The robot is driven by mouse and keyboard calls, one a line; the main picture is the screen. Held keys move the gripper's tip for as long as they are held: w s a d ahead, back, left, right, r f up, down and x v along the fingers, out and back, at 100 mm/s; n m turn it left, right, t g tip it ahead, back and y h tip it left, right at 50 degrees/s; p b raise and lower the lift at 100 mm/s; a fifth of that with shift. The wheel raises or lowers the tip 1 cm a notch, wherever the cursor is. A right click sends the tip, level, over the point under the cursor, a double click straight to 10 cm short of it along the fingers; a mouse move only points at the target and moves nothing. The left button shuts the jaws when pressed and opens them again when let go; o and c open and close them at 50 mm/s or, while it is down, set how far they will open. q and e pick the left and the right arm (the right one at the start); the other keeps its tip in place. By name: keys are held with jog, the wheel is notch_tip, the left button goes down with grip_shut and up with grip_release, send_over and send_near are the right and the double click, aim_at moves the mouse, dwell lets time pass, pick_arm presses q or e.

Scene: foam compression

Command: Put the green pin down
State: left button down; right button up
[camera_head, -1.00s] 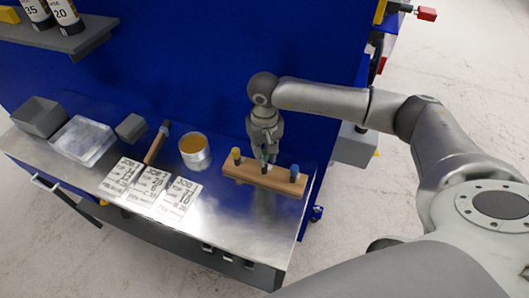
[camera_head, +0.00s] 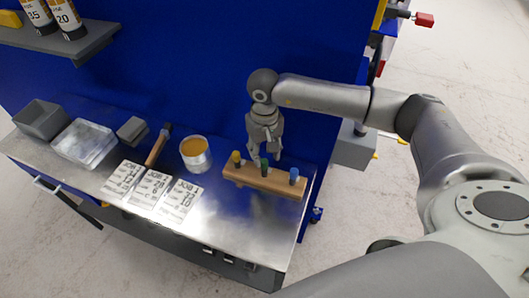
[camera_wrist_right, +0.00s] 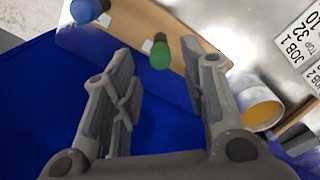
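My right gripper (camera_head: 264,150) is open and empty just above and behind the block. It also shows open in the right wrist view (camera_wrist_right: 160,70). The blue pin (camera_wrist_right: 88,12) is at the upper left there. My left gripper is not in view.
A can with orange contents (camera_head: 195,153) stands left of the block. Several job cards (camera_head: 150,190), a brush-like tool (camera_head: 158,145), a clear tray (camera_head: 84,142) and grey bins (camera_head: 40,118) lie further left.

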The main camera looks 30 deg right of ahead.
aim_at(264, 161)
notch_tip(264, 161, up, 11)
jog(key=b, duration=0.3)
